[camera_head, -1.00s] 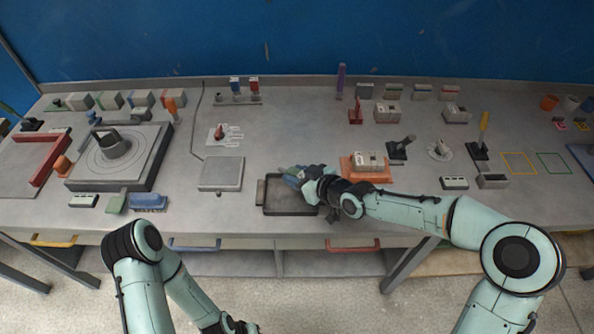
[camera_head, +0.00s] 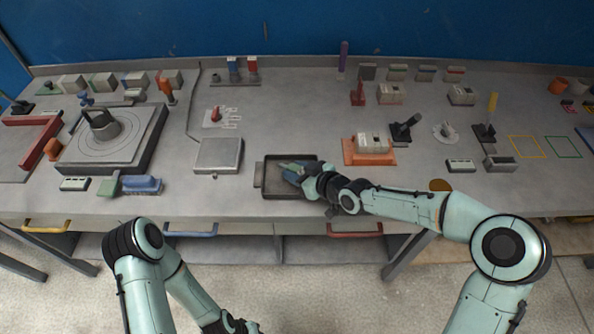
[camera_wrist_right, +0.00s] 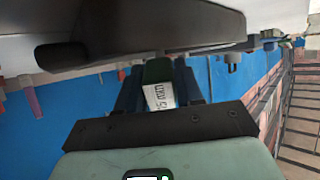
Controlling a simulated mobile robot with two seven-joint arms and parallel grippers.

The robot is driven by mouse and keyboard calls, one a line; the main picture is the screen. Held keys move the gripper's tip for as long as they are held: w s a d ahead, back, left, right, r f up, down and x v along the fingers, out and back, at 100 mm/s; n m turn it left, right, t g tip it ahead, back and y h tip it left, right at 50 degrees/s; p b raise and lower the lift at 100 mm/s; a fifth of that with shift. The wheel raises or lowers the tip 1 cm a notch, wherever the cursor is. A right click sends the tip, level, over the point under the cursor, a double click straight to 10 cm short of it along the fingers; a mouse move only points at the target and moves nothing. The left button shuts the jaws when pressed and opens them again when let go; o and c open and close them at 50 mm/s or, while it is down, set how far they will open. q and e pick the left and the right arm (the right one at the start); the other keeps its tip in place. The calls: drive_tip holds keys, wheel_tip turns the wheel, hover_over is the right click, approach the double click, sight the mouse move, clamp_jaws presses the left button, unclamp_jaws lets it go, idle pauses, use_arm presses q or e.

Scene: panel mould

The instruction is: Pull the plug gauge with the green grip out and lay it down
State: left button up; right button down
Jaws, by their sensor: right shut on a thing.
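My right gripper (camera_head: 293,172) is shut on the plug gauge's green grip (camera_head: 286,164) and is over the dark shallow tray (camera_head: 266,189). In the right wrist view, the green grip with a white printed label (camera_wrist_right: 160,96) sits between the blue fingers, close to the tray's dark body (camera_wrist_right: 130,42). Whether the gauge touches the tray floor I cannot tell; its far end is hidden. A grey block on an orange base (camera_head: 369,157) stands right of the tray. My left gripper (camera_head: 232,326) is at the bottom edge, away from the bench, its fingers unclear.
A square grey plate (camera_head: 218,155) lies left of the tray. A blue brush-like block (camera_head: 141,185) and a large round-topped fixture (camera_head: 75,145) are further left. Levers on dark bases (camera_head: 404,131) stand to the right. Bare bench lies behind the tray.

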drive_tip(key=c, duration=0.6)
unclamp_jaws()
drive_tip(key=shift+c, duration=0.2)
drive_tip(key=shift+s+d, duration=0.1)
drive_tip(key=shift+s+d+r, duration=0.15)
drive_tip(key=shift+d, duration=0.05)
drive_tip(key=p+v, duration=0.1)
drive_tip(key=v, duration=0.4)
drive_tip(key=shift+s+d+r+p, duration=0.15)
drive_tip(key=shift+d+r+p, duration=0.05)
drive_tip(key=shift+d+p, duration=0.1)
use_arm(q)
drive_tip(key=w+r+p, duration=0.3)
drive_tip(key=r, duration=0.3)
drive_tip(key=shift+w+t, duration=0.3)
drive_tip(key=shift+w, duration=0.1)
use_arm(e)
drive_tip(key=v, duration=0.6)
drive_tip(key=shift+s+d, duration=0.15)
drive_tip(key=shift+s, duration=0.25)
